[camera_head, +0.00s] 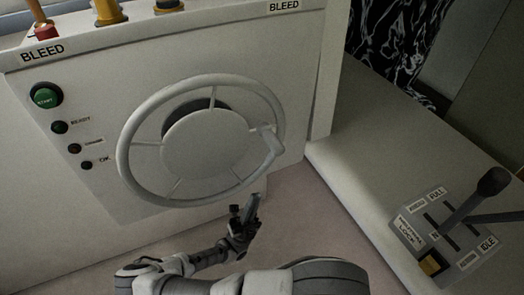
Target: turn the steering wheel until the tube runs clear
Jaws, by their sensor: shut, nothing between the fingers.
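The steering wheel (124,139) is a grey ring with thin spokes and a large round hub (205,150), set on the upright white panel. A short handle (271,146) sits on its right rim. My gripper (250,202) is shut and empty, just below the lower right part of the rim, seemingly apart from it. At the panel's top edge stand a red-based fitting (47,32) beside a BLEED label and yellow fittings (168,5); their tops are cut off. I cannot make out a clear tube or its contents.
A green START button (46,96) and several small dark indicators (60,127) are left of the wheel. A throttle lever (486,188) stands on a labelled plate at the right, on a pale console (360,150). The floor below the wheel looks clear.

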